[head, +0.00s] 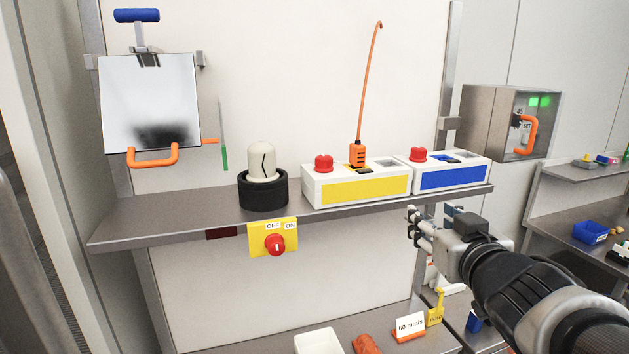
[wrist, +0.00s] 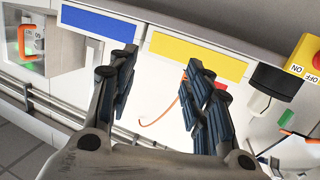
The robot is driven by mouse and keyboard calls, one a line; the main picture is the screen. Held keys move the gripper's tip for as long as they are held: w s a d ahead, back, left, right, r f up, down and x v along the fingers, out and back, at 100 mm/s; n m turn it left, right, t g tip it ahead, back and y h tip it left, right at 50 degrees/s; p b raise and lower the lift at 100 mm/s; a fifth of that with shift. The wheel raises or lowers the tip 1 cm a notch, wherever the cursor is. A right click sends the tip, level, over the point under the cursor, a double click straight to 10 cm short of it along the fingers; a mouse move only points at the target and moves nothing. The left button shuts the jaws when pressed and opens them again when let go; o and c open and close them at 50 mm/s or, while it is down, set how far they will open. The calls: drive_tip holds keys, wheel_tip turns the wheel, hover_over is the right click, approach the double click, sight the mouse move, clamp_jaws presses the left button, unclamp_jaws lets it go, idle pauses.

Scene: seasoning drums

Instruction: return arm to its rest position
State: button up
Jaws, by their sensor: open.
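My arm comes in from the lower right of the head view. My gripper (head: 422,228) is just below and in front of the shelf's right end, under the blue-labelled box (head: 455,177). In the wrist view my gripper (wrist: 160,85) has its two fingers wide apart with nothing between them. The fingers point toward the blue-labelled box (wrist: 98,24) and the yellow-labelled box (wrist: 199,58), apart from both as far as I can tell.
The shelf (head: 190,222) carries a cream-domed black device (head: 263,192) and the yellow-labelled box (head: 363,190) with an orange-cabled plug (head: 358,154). A yellow switch panel (head: 272,238) hangs at its front edge. A metal cabinet (head: 487,122) is at right. A lower shelf holds a white tray (head: 318,342) and signs.

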drive_tip(key=s+d+f+m+g+h+b, duration=0.1)
drive_tip(key=s+f+m+g+h+b, duration=0.3)
drive_tip(key=s+f, duration=0.95)
drive_tip(key=s+a+f+n+g+y+b, duration=0.1)
drive_tip(key=s+a+f+g+y+b, duration=0.1)
drive_tip(key=s+f, duration=0.5)
drive_tip(key=s+a+f+n+g+y+b, duration=0.1)
drive_tip(key=s+a+f+n+g+b, duration=0.1)
drive_tip(key=s+a+f+g+b, duration=0.2)
drive_tip(key=s+f+g, duration=0.1)
drive_tip(key=s+f, duration=0.2)
drive_tip(key=f, duration=0.2)
drive_tip(key=shift+s+a+g+y+b, duration=0.3)
drive_tip(key=shift+a+y+b, duration=0.1)
